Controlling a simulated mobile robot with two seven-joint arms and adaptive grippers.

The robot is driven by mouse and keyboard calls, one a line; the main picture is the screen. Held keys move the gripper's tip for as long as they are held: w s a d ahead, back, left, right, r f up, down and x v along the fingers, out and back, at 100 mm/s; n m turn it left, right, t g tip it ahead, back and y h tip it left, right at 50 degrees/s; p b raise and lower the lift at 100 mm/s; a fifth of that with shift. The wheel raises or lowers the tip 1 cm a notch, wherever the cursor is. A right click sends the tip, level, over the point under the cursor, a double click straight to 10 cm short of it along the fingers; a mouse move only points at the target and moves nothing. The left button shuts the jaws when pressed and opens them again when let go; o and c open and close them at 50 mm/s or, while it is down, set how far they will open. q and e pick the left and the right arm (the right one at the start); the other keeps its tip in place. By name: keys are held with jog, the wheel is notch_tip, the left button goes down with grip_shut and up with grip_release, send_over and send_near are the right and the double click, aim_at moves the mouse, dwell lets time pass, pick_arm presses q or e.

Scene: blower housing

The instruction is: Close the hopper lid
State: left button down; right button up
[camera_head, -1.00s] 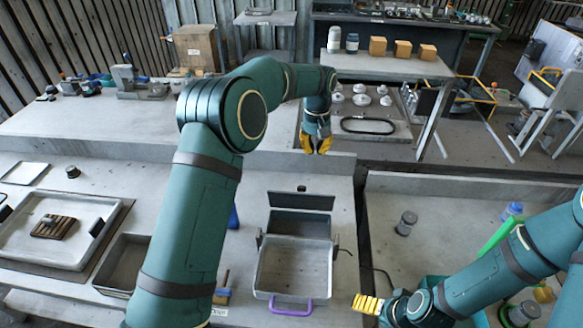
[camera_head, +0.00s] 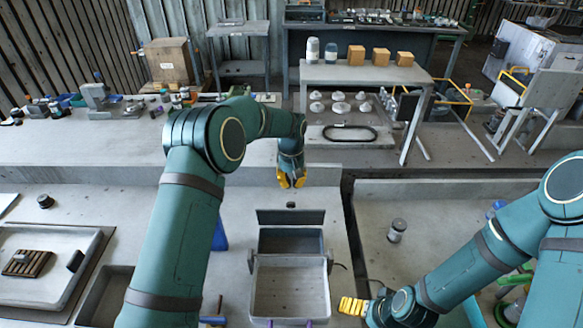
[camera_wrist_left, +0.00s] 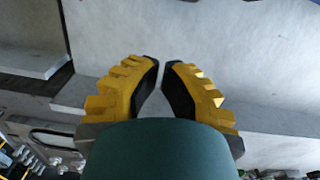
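The hopper (camera_head: 290,290) is a grey open-topped box on the workbench, at lower middle in the head view. Its lid (camera_head: 290,217) stands raised at the far side, and the inside of the box shows. A purple handle (camera_head: 308,322) is at its near edge, partly cut off. My left gripper (camera_head: 291,180), with yellow fingers pointing down, is beyond the lid in the picture, with a gap between its fingers. The fingers also show in the left wrist view (camera_wrist_left: 162,64), empty, tips close together. My right gripper (camera_head: 352,306) is right of the hopper, seen from the side; its opening is unclear.
A grey tray (camera_head: 22,290) with a brown slatted block (camera_head: 30,262) lies at the left. A small metal cylinder (camera_head: 397,230) stands on the right bench. A raised ledge (camera_head: 330,176) runs behind the hopper. A blue object (camera_head: 219,236) is left of the lid.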

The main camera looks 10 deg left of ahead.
aim_at(291, 213)
jog(key=shift+r, duration=0.3)
pick_arm(q)
jog(key=s, duration=0.2)
jog(key=s+d+f, duration=0.1)
jog(key=shift+s, duration=0.35)
jog(key=shift+f, duration=0.1)
pick_arm(e)
jog(key=shift+f, duration=0.1)
